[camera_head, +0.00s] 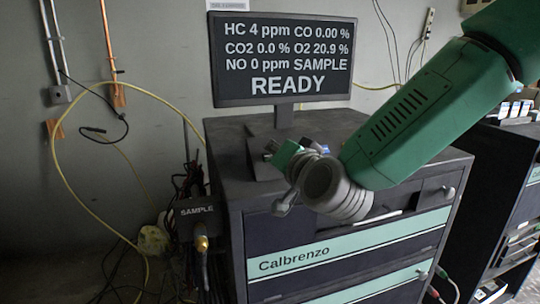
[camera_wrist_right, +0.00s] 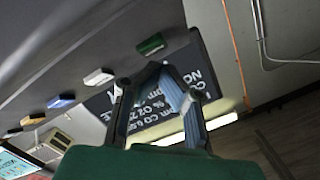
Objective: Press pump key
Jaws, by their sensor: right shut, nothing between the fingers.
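Several small keys sit in a slanting row on the grey panel in the right wrist view: green (camera_wrist_right: 151,43), white (camera_wrist_right: 99,76), blue (camera_wrist_right: 61,101) and orange (camera_wrist_right: 33,119). I cannot read which is the pump key. My right gripper (camera_wrist_right: 161,68) is shut and empty, its fingertips appearing just below the green key; I see no clear contact. In the head view, the right gripper (camera_head: 272,150) is over the cabinet top, in front of the screen stand, partly hidden by its wrist. The screen (camera_head: 283,60) reads READY. My left gripper is out of view.
The dark Calbrenzo cabinet (camera_head: 265,247) stands below the arm. A SAMPLE box (camera_head: 197,212) with hoses and a yellow cable hangs at its left. Another dark cabinet (camera_head: 505,170) stands at the right.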

